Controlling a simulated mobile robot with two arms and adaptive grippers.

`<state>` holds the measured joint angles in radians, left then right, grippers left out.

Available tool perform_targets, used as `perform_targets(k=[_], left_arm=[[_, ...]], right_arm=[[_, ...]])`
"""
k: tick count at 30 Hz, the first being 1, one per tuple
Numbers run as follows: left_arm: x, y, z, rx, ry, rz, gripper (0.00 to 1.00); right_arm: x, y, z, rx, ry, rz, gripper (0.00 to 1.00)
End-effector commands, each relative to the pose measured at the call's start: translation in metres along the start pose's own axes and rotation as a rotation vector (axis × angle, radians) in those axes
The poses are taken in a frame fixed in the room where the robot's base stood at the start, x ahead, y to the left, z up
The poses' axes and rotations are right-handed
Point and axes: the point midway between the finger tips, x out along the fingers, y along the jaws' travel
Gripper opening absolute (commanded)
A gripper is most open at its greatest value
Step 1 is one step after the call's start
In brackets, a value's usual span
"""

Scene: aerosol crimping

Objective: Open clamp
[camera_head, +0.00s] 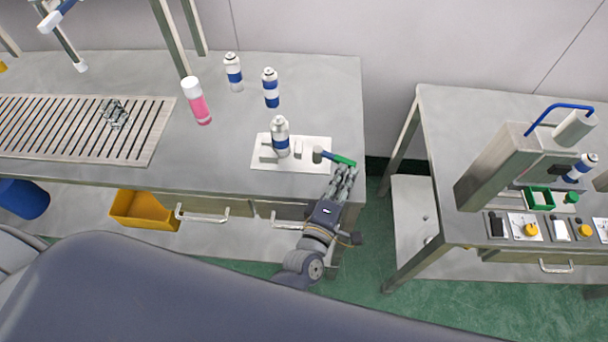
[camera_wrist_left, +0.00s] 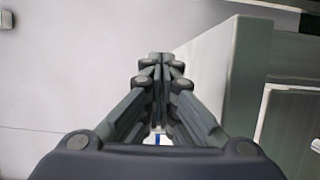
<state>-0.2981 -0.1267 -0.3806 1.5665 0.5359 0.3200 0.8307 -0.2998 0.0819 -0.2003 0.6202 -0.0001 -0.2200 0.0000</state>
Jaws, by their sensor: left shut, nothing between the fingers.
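The clamp is a white plate (camera_head: 262,161) on the steel bench, with small blocks, a grey cylindrical part (camera_head: 318,154) and a green handle (camera_head: 343,160). The handle points right, toward the bench's right edge. A white and blue can (camera_head: 280,137) stands upright between the clamp's blocks. My left gripper (camera_head: 350,169) is at the front right of the clamp, its fingertips close to the handle's outer end. I cannot tell whether they touch it. In the left wrist view its fingers (camera_wrist_left: 160,58) are together with nothing between them. My right gripper is not in view.
Two more blue and white cans (camera_head: 233,72) (camera_head: 270,88) and a pink can (camera_head: 197,102) stand behind and left of the clamp. A slatted grate (camera_head: 60,130) lies at the left. A gap separates this bench from the right-hand bench with a press machine (camera_head: 505,165).

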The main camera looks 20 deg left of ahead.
Motion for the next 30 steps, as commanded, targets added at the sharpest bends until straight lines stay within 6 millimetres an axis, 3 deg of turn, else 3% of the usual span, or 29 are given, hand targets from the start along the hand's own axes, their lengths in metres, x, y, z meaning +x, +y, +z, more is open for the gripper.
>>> perform_targets(k=[12,30], left_arm=[[0.013,-0.001,0.004,-0.001,0.0,0.0,0.0],[0.017,0.0,0.004,-0.001,0.0,0.0,0.0]], right_arm=[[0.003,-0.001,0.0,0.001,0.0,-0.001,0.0],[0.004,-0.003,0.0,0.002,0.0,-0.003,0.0]])
